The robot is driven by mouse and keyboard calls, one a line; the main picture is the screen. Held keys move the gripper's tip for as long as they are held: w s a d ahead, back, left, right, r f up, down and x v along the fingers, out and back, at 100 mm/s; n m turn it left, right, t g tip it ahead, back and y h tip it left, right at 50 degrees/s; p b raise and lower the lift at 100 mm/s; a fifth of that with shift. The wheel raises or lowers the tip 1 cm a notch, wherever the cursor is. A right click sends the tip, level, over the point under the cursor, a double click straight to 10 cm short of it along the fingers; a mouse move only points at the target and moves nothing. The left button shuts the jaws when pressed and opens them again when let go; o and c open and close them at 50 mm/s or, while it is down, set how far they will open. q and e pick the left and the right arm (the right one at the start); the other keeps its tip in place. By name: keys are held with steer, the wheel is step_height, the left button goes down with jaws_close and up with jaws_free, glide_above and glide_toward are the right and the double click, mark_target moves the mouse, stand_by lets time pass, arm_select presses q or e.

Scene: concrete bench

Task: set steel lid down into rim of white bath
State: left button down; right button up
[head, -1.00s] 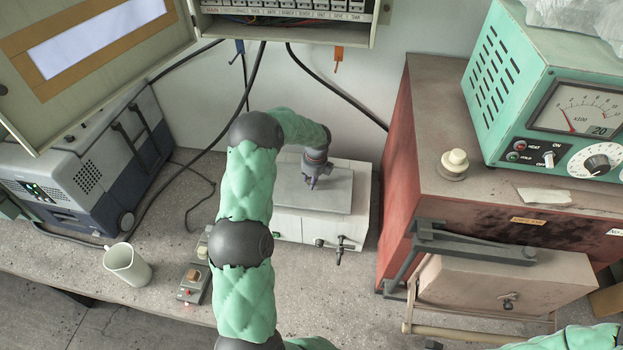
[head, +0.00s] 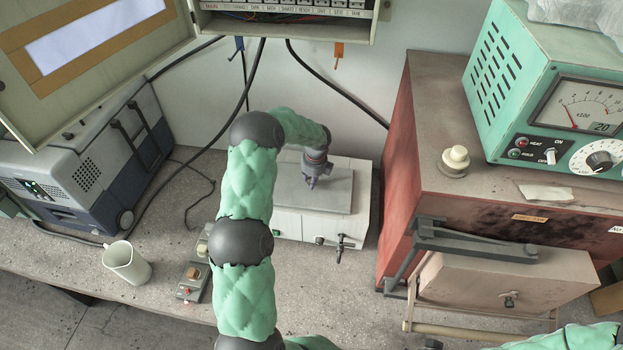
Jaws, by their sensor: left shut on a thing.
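The white bath (head: 352,230) is a box-shaped unit with a tap and knob on its front, standing on the bench behind my left arm. The flat grey steel lid (head: 330,194) lies over the top of the bath. I cannot tell whether it sits fully within the rim. My left gripper (head: 311,182) points down at the middle of the lid and is shut on it, probably at a handle that the gripper hides. My left arm covers the left side of the bath. My right gripper is not in view; only a bit of green arm shows at the lower right.
A red furnace (head: 395,170) stands close to the right of the bath, with a green meter unit (head: 530,90) on it. A white jug (head: 127,263) and a small switch box (head: 193,282) are on the bench to the left. A blue-grey machine (head: 80,180) stands far left.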

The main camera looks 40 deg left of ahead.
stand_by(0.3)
arm_select(q)
steer(key=c, duration=0.8)
jaws_free()
steer(key=shift+c, duration=0.2)
steer(key=shift+o, duration=0.3)
steer(key=shift+f, duration=0.1)
steer(key=o, duration=0.5)
steer(key=shift+r+p, duration=3.1)
steer(key=shift+r, duration=1.5)
steer(key=shift+f, duration=0.1)
